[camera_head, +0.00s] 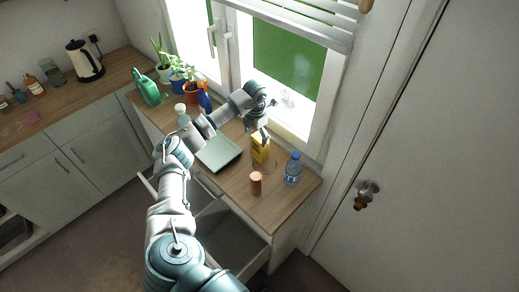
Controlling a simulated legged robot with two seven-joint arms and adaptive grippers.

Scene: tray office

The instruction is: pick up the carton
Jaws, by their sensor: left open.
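The yellow carton (260,149) stands upright on the wooden counter below the window. My left gripper (265,129) points down right at the top of the carton, with its fingers small and partly lost against the carton. It is open. Whether the fingers touch the carton cannot be told. My left arm reaches in from the bottom of the view and bends over the counter. My right gripper is not in view.
A grey tray (222,158) lies left of the carton. A copper-coloured cylinder (256,184) and a blue-capped water bottle (293,168) stand to the front and right. A blue spray bottle (204,101) and potted plants stand behind. An open drawer (235,247) juts out below.

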